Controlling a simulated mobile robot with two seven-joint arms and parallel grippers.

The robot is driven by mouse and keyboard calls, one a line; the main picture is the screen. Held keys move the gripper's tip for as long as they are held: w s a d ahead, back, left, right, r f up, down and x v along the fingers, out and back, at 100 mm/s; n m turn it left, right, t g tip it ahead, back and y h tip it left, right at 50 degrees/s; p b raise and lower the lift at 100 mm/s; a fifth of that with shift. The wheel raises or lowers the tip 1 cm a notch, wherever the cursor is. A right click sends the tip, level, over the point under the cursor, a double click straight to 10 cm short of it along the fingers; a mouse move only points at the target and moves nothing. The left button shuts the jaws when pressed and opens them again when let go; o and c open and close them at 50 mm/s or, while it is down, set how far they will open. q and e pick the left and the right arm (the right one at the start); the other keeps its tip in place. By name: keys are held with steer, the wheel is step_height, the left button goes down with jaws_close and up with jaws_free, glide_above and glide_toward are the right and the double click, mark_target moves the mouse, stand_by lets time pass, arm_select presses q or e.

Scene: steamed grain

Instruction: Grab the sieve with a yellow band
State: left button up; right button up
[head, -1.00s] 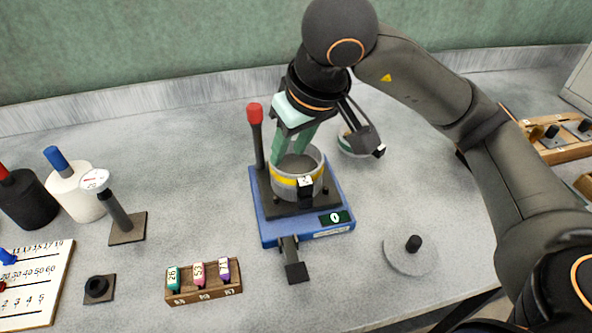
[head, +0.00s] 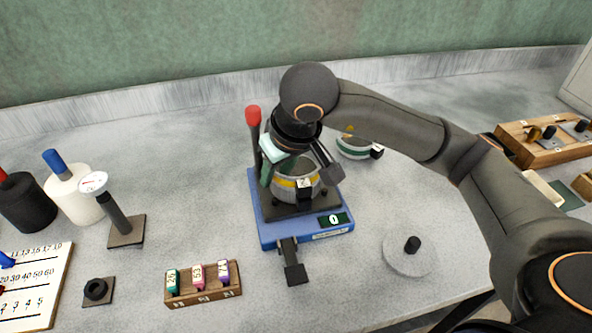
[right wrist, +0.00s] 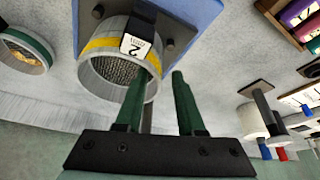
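The sieve with a yellow band (head: 284,184) is a grey round cup with a black tag marked 2. It stands on the dark plate of a blue device (head: 268,232). My right gripper (head: 279,172) is at the sieve's left side and partly hides it. In the right wrist view the yellow-band sieve (right wrist: 97,68) holds grain. There my right gripper's two green fingers (right wrist: 161,75) are spread apart, one over the sieve's mouth and one outside its wall. I cannot tell whether either finger touches it. My left gripper is not in view.
A sieve with a green band (head: 353,150) stands behind right of the device. A red-topped lever (head: 254,135) rises close to my right gripper. A rack of small colored blocks (head: 204,298) and a grey disc with a black knob (head: 402,262) lie in front.

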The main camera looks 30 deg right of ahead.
jaws_close()
stand_by(1.2)
